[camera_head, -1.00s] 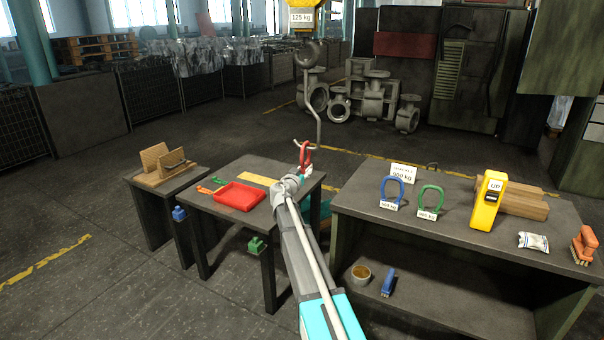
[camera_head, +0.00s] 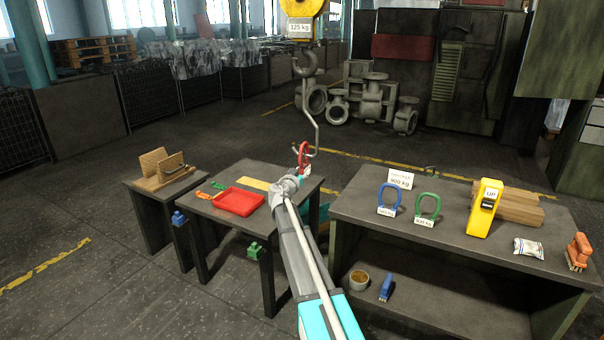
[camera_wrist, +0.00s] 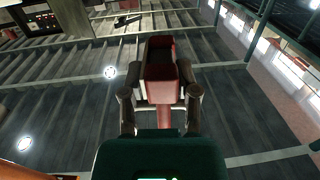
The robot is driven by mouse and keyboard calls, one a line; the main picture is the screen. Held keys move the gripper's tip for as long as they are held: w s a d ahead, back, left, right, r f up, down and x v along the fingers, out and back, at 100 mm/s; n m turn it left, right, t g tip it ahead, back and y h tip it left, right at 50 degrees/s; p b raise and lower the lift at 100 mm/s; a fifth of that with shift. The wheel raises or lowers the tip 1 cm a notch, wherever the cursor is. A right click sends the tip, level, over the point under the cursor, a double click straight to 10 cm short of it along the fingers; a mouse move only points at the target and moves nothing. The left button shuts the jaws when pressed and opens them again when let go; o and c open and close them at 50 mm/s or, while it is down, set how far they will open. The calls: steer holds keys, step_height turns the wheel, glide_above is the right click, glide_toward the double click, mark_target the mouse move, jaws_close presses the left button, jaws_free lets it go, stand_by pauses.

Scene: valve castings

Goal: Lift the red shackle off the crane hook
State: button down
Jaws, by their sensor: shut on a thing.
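The red shackle (camera_head: 303,154) is upright at the lower bend of the thin hook (camera_head: 317,135) that hangs from the crane hook (camera_head: 306,68). The bend and the shackle overlap in the head view; I cannot tell whether they touch. My gripper (camera_head: 297,178) is shut on the shackle's lower part from below. In the wrist view the shackle (camera_wrist: 163,70) stands between the two fingers of my gripper (camera_wrist: 160,105). The hook does not show clearly there. A small white tag hangs beside the shackle.
A table with a red tray (camera_head: 239,201) stands left of my arm. A bench (camera_head: 350,205) on the right bears a blue shackle (camera_head: 389,198), a green shackle (camera_head: 428,208) and a yellow "UP" pendant (camera_head: 484,208). The yellow crane block (camera_head: 300,8) hangs above.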

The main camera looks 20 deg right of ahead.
steer(key=shift+r, duration=0.4)
steer(key=shift+w+a, duration=0.15)
steer(key=shift+w, duration=0.05)
stand_by(0.3)
steer(key=shift+w+a, duration=0.85)
steer(key=shift+w, duration=0.05)
steer(key=shift+w+a, duration=0.15)
stand_by(0.3)
steer(key=shift+w+a, duration=0.9)
steer(key=shift+w, duration=0.1)
steer(key=shift+w+a, duration=0.1)
steer(key=shift+w, duration=0.05)
steer(key=shift+w+a, duration=0.9)
steer(key=shift+w, duration=0.05)
steer(key=shift+w+a, duration=0.1)
stand_by(0.6)
steer(key=shift+w+a, duration=0.9)
steer(key=shift+w, duration=0.1)
